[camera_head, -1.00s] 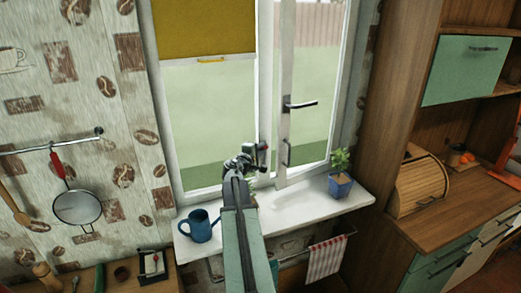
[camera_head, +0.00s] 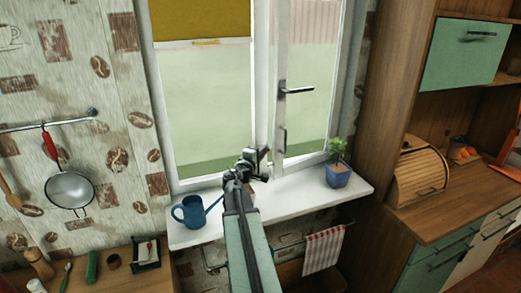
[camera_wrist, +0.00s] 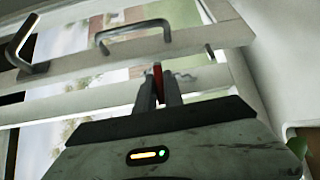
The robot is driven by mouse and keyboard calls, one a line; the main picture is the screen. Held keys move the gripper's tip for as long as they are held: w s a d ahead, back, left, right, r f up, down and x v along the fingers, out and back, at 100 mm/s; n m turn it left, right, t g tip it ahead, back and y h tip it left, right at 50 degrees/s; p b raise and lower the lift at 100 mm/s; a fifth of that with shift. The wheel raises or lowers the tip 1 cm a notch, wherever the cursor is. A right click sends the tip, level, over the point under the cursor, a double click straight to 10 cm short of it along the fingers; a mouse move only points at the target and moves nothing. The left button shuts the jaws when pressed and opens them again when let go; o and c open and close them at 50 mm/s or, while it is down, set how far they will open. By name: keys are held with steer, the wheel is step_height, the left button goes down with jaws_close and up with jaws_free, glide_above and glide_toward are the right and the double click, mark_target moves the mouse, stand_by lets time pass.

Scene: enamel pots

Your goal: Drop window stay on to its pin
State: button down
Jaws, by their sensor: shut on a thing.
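My gripper (camera_head: 257,164) is in front of the window's lower part, just above the white sill. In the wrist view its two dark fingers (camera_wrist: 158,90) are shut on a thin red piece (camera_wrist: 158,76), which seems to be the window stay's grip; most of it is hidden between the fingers. A small grey metal part (camera_wrist: 209,53) shows on the pale frame beyond the fingertips; I cannot tell whether it is the pin. The window sash (camera_head: 275,100) stands partly open, with a dark handle (camera_head: 296,90) and a lower pull (camera_head: 283,139).
A blue watering can (camera_head: 192,211) stands on the sill (camera_head: 290,205) left of my arm. A potted plant (camera_head: 337,176) stands on its right. A striped towel (camera_head: 323,249) hangs below. A wooden cabinet (camera_head: 400,90) bounds the right side.

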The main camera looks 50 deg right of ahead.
steer(key=shift+s+a+f+b, duration=0.15)
steer(key=shift+s+f+b, duration=0.15)
steer(key=shift+f+b, duration=0.4)
steer(key=shift+s+a+f+b, duration=0.2)
steer(key=shift+s+f+b, duration=0.25)
steer(key=shift+f, duration=0.3)
steer(key=shift+s+a+f+b, duration=0.15)
steer(key=shift+s+f+b, duration=0.05)
steer(key=shift+f+b, duration=0.5)
steer(key=shift+f, duration=0.1)
steer(key=c, duration=1.5)
jaws_free()
steer(key=shift+o, duration=0.2)
steer(key=shift+s, duration=0.1)
